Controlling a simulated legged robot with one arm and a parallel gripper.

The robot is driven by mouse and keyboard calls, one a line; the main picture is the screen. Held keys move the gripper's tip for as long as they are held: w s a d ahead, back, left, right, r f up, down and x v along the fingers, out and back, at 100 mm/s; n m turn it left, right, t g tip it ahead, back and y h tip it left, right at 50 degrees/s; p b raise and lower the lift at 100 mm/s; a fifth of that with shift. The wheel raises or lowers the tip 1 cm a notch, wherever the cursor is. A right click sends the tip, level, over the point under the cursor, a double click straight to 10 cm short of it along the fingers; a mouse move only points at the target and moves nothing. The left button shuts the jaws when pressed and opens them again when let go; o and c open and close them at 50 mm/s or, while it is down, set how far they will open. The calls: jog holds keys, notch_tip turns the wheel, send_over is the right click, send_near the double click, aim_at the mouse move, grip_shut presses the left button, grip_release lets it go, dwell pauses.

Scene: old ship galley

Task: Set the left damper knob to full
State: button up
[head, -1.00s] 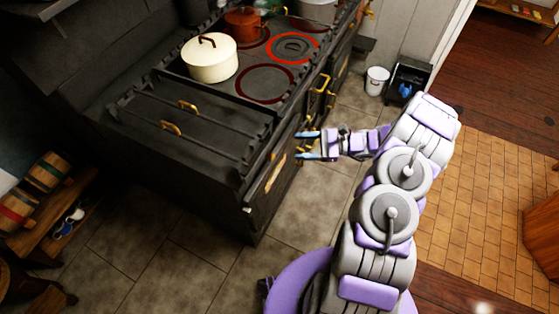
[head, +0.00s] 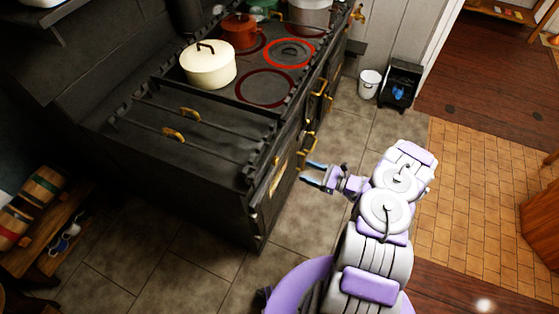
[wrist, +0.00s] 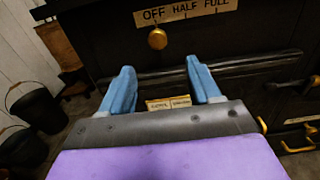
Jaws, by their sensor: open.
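A round brass knob (wrist: 157,39) sits on the dark front of the stove in the wrist view. A label plate (wrist: 186,11) above it reads OFF, HALF and FULL. The knob is at the left, below OFF. My gripper (wrist: 160,68) is open and empty, its two blue fingers pointing at the stove front with the knob ahead between their tips. The fingers look apart from the knob. In the head view my gripper (head: 308,172) is beside the stove's front face; I cannot make out the knob there.
The black stove (head: 190,150) carries a cream pot (head: 208,66), a red pot (head: 239,34) and a glowing hob ring (head: 290,53). Brass handles (head: 308,142) stick out from its front. A white bucket (head: 370,83) stands farther back. Tiled floor (head: 290,240) before the stove is clear.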

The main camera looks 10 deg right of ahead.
aim_at(278, 160)
jog(key=x, duration=0.2)
jog(key=s+x, duration=0.1)
jog(key=x, duration=0.2)
jog(key=a+b+x, duration=0.1)
jog(key=x, duration=0.1)
jog(key=shift+a, duration=0.3)
jog(key=b+x, duration=0.1)
jog(key=x, duration=0.6)
jog(key=shift+w, duration=0.3)
jog(key=shift+d+f, duration=0.1)
jog(key=shift+d, duration=0.55)
jog(key=shift+c, duration=0.3)
jog(key=shift+d, duration=0.6)
jog(key=c, duration=0.3)
jog(key=shift+c, duration=0.7)
jog(key=shift+a, duration=0.75)
jog(key=c, duration=0.5)
jog(key=shift+c, duration=0.6)
jog(key=shift+d, duration=0.15)
grip_shut()
